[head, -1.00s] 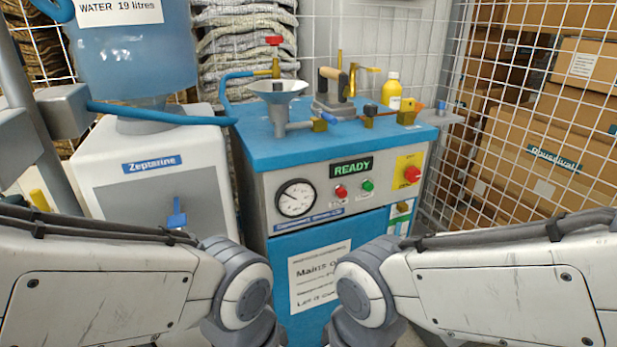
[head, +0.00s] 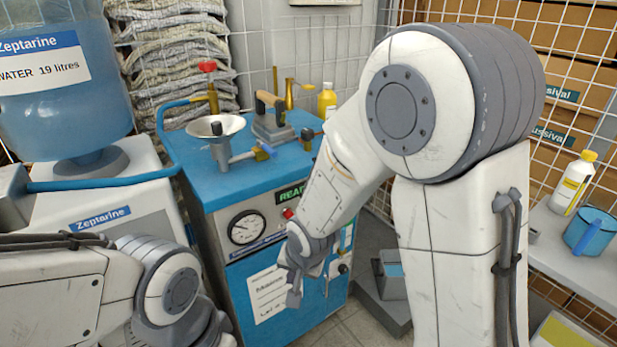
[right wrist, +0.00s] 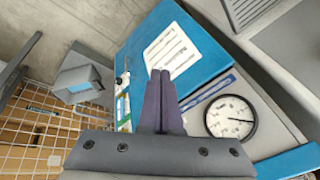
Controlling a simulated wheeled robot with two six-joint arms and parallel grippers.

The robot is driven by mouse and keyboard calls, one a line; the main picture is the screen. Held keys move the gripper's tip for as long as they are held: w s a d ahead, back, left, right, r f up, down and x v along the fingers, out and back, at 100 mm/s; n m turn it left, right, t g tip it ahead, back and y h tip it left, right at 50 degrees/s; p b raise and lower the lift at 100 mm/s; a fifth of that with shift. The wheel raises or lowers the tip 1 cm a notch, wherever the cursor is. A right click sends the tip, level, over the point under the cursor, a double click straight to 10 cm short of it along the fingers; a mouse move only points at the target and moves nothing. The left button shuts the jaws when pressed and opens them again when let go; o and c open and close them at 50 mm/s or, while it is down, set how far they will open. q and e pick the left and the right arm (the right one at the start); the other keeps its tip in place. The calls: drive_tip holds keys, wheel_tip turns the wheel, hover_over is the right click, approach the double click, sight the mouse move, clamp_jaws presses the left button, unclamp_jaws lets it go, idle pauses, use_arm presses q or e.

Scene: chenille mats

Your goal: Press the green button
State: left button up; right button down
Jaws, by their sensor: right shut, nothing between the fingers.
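The blue and grey machine (head: 231,264) stands ahead of me. Its front panel carries a round gauge (head: 247,229), a partly covered green-lettered READY display (head: 289,193) and a red button (head: 288,213). The green button is hidden behind my right arm in the head view, and I cannot see it in the right wrist view. My right gripper (head: 294,296) hangs in front of the machine, below the panel, shut and empty. In the right wrist view its closed fingers (right wrist: 160,74) overlap the blue door and panel edge, beside the gauge (right wrist: 231,117). My left gripper is out of view.
A funnel (head: 216,128) and brass fittings stand on the machine's blue top. A white Zeptarine tank (head: 110,240) is at left. A shelf (head: 575,262) holds a bottle (head: 573,182) and blue mug (head: 590,232).

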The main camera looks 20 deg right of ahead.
use_arm(q)
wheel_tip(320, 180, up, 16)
drive_tip(key=p, duration=1.2)
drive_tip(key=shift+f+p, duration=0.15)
drive_tip(key=shift+p, duration=0.25)
use_arm(e)
drive_tip(key=w+d+m+t, duration=0.2)
drive_tip(key=w+d+m, duration=0.3)
drive_tip(key=d+m, duration=0.2)
drive_tip(key=w+d+r+m+t, duration=0.1)
drive_tip(key=w+d+m+t, duration=0.1)
drive_tip(key=w+d+m, duration=0.3)
drive_tip(key=d+m, duration=0.3)
drive_tip(key=m, duration=0.1)
drive_tip(key=shift+t, duration=0.4)
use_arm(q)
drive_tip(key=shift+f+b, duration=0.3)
use_arm(e)
drive_tip(key=w+a, duration=0.3)
drive_tip(key=w, duration=0.5)
drive_tip(key=shift+w, duration=0.15)
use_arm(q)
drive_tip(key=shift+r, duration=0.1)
use_arm(e)
drive_tip(key=shift+w+a, duration=0.2)
drive_tip(key=shift+w, duration=0.15)
